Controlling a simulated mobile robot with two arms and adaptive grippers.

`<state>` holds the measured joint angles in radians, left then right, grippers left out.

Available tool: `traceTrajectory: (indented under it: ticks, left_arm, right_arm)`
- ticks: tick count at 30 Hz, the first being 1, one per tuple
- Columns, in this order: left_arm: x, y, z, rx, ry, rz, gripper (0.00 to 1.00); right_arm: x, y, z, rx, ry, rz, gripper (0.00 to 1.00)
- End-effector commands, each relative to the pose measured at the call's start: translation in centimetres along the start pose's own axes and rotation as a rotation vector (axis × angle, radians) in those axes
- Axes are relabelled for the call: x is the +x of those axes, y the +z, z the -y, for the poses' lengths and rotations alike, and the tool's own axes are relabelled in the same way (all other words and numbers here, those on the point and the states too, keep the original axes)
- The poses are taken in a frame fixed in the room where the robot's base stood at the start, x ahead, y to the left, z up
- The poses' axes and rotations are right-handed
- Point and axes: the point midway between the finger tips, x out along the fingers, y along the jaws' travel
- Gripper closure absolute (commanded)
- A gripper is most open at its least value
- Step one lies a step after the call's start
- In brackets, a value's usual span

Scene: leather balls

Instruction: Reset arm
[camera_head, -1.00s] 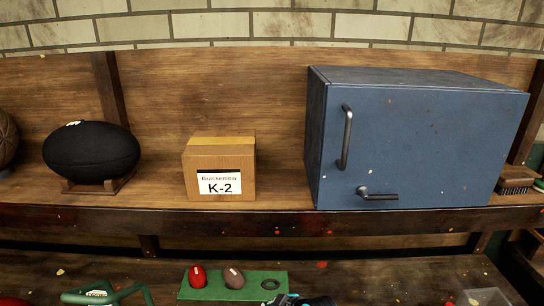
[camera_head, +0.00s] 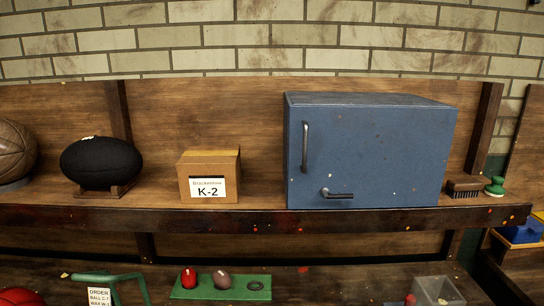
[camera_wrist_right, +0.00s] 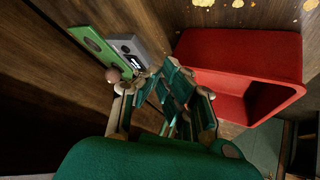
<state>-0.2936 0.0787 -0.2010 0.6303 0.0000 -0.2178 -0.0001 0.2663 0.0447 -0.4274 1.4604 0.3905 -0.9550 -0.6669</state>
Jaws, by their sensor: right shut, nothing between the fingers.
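My right gripper (camera_wrist_right: 172,92) shows in the right wrist view, with green and tan finger links. Its fingers are shut with nothing between them. It points toward a wooden surface, with a red open-fronted box (camera_wrist_right: 240,60) to its right. A green strip (camera_wrist_right: 92,40) and a grey device with a small display (camera_wrist_right: 128,48) lie beyond it to the upper left. A small brownish round thing (camera_wrist_right: 113,75) shows beside the fingers; I cannot tell whether it touches them. Neither gripper shows in the head view, and my left gripper is out of sight.
The upper shelf (camera_head: 255,217) holds a black oval ball (camera_head: 101,162), a K-2 carton (camera_head: 209,166), a closed blue cabinet (camera_head: 370,155) and a brush (camera_head: 465,187). Below are a green tray (camera_head: 236,292) with red (camera_head: 189,277) and brown (camera_head: 221,280) balls, and a clear bin (camera_head: 436,290).

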Motion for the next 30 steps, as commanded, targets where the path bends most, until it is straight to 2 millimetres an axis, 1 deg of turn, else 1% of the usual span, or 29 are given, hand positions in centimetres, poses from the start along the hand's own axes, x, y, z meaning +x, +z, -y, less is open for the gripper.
traceTrajectory:
  ticks: [5, 8, 11, 14, 18, 21, 24, 30]
  left_arm:
    - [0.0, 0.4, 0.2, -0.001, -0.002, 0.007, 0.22]
    - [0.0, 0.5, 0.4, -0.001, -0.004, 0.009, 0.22]
    - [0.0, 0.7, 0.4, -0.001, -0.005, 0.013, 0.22]
    - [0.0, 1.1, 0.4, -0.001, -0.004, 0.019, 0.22]
    - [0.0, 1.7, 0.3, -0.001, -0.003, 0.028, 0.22]
    - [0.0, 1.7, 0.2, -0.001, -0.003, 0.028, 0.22]
    - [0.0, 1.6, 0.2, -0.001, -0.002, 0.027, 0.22]
    - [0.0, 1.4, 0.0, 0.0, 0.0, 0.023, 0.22]
  right_arm:
    - [-1.8, 2.4, 1.7, 0.075, -0.007, 0.039, 1.0]
    - [-3.4, 4.2, 2.9, 0.137, -0.006, 0.072, 1.0]
    - [-5.6, 6.5, 4.3, 0.212, 0.0, 0.117, 1.0]
    - [-8.3, 9.0, 5.8, 0.298, 0.015, 0.171, 1.0]
    - [-12.9, 12.6, 7.6, 0.428, 0.052, 0.26, 1.0]
    - [-16.1, 14.7, 8.7, 0.507, 0.085, 0.316, 1.0]
    - [-18.9, 16.3, 9.6, 0.575, 0.117, 0.366, 1.0]
    - [-23.7, 18.6, 10.8, 0.679, 0.178, 0.443, 1.0]
